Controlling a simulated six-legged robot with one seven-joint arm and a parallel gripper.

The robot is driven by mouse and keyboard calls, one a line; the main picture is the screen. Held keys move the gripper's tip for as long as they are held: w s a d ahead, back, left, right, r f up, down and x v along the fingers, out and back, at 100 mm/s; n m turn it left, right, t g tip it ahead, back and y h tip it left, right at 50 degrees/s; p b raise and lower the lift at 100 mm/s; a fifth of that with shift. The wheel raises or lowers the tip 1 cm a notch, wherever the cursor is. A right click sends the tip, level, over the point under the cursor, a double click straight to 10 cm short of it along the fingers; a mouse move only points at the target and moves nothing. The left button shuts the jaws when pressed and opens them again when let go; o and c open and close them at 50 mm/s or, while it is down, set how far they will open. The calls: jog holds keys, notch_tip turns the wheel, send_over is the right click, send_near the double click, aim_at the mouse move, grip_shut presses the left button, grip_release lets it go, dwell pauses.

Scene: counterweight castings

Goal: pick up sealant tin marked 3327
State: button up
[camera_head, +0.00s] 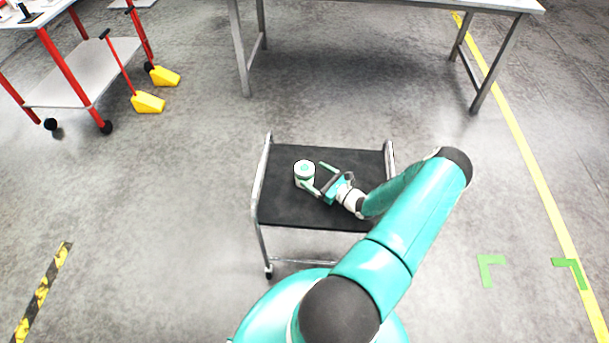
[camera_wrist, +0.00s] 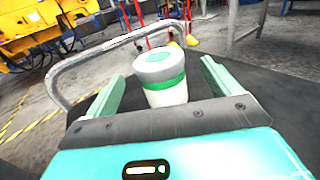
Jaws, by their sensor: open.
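The same tin (camera_head: 304,172) shows in the head view near the cart's left half. No number can be read on it. My gripper (camera_head: 315,178) is open just right of the tin, with its fingers pointing toward it. In the wrist view my gripper (camera_wrist: 158,88) has one green finger on each side of the tin, with visible gaps. Its hold is empty, and the tin's base is partly hidden.
The cart has metal tube handles (camera_head: 262,180) on its left and right. A grey table (camera_head: 390,5) stands behind. A red-framed trolley (camera_head: 70,85) and yellow wedge-shaped objects (camera_head: 148,103) are at the upper left. The floor around the cart is mostly clear.

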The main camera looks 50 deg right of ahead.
aim_at(304, 169)
jog(key=w, duration=0.5)
jog(key=shift+a+r, duration=0.1)
jog(key=shift+a, duration=0.15)
jog(key=c, duration=1.1)
jog(key=shift+r, duration=0.1)
jog(key=shift+c, duration=0.8)
